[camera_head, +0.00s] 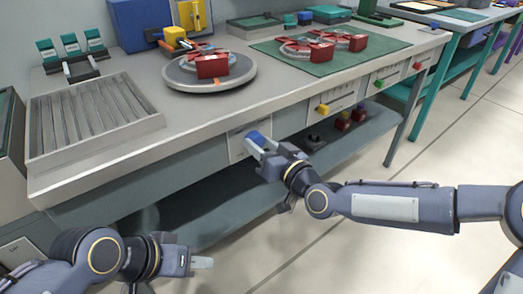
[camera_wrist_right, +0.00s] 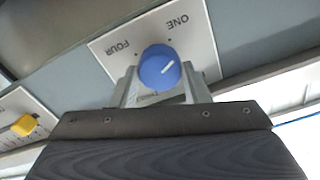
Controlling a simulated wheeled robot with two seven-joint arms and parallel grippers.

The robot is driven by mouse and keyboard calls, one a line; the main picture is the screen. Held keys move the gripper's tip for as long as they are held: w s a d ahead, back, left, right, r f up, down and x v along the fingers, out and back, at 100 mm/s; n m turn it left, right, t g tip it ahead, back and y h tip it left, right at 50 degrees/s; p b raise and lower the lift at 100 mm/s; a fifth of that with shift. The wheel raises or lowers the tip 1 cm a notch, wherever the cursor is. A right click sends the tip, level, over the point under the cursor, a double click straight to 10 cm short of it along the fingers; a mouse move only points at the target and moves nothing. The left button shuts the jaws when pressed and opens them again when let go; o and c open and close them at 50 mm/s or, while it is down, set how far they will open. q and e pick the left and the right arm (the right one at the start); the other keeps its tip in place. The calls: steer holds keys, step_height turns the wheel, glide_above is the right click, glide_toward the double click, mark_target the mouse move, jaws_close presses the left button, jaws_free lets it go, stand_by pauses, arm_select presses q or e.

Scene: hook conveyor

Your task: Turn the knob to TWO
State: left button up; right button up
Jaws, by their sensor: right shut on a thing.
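The blue knob (camera_head: 257,137) sits on a white panel on the front of the bench. The wrist view shows the knob (camera_wrist_right: 159,69) with a white mark slanting toward the upper right. The labels ONE and FOUR on the panel (camera_wrist_right: 200,45) appear upside down; no TWO label is visible. My right gripper (camera_wrist_right: 160,92) is shut on the knob, with a finger on each side of it. My left gripper (camera_head: 203,262) is at the lower left, in front of the bench and away from the knob; its finger gap does not show clearly.
A yellow knob (camera_head: 322,109) is on a panel farther right, with red and green knobs beyond. The bench top holds a slatted tray (camera_head: 90,118), a round turntable (camera_head: 188,82) with a red part, and a green mat (camera_head: 300,62). A lower shelf (camera_head: 215,205) runs beneath.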

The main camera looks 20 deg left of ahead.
steer(key=m+b, duration=0.1)
steer(key=m, duration=0.1)
steer(key=m+b, duration=0.1)
steer(key=shift+f+m, duration=0.2)
steer(key=shift+m, duration=0.2)
steer(key=m+b, duration=0.1)
steer(key=m, duration=0.2)
steer(key=shift+m+b, duration=0.3)
steer(key=shift+b, duration=0.1)
steer(key=m+b, duration=0.2)
steer(key=m, duration=0.2)
steer(key=shift+w, duration=0.1)
steer(key=shift+m+b, duration=0.45)
steer(key=shift+m, duration=0.75)
steer(key=o, duration=1)
steer(key=shift+r, duration=0.1)
